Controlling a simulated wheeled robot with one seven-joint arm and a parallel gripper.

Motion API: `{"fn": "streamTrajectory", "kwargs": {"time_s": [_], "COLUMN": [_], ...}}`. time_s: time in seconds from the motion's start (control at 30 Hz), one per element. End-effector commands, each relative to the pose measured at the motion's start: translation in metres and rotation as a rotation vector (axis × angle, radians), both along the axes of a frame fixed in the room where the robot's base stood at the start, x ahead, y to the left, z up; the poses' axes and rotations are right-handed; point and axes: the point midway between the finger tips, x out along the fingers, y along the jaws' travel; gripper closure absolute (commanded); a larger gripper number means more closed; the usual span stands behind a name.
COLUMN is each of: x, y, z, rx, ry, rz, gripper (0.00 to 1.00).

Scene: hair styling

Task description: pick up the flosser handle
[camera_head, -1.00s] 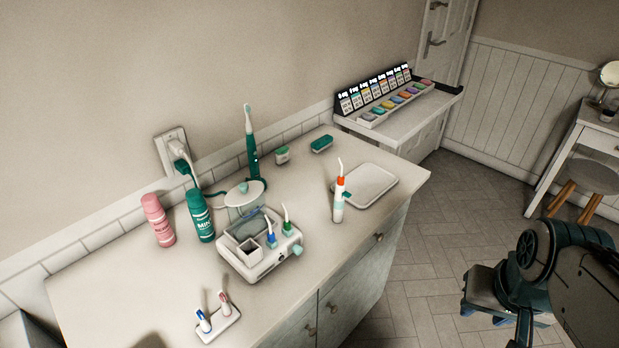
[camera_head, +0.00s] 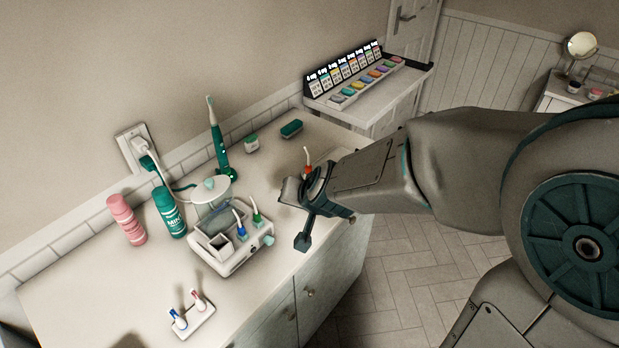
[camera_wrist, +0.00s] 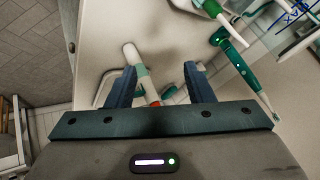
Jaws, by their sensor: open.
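The flosser handle (camera_head: 308,169) shows only its white tip and orange collar in the head view; my gripper and forearm hide its body. In the wrist view the white handle (camera_wrist: 132,58), with a green button and orange collar, is seen between the two blue fingers, nearer the left one. My gripper (camera_wrist: 160,72) is open, and a gap shows between the right finger and the handle. In the head view my gripper (camera_head: 297,215) is over the counter's front edge at the handle. Whether a finger touches the handle, I cannot tell.
The white flosser base (camera_head: 225,262) with colored tips stands left of my gripper. A color sample rack (camera_head: 350,75) is behind.

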Motion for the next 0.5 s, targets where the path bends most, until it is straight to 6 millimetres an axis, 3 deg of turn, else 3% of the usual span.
{"fn": "streamTrajectory", "kwargs": {"time_s": [0.03,0.2,0.5], "x": [0.005,0.022,0.015], "y": [0.012,0.030,0.029], "z": [-0.006,-0.025,-0.033], "rx": [-0.010,-0.095,-0.359], "ry": [-0.018,-0.123,-0.363], "rz": [-0.024,-0.167,-0.389], "gripper": [0.53,0.53,0.53]}}
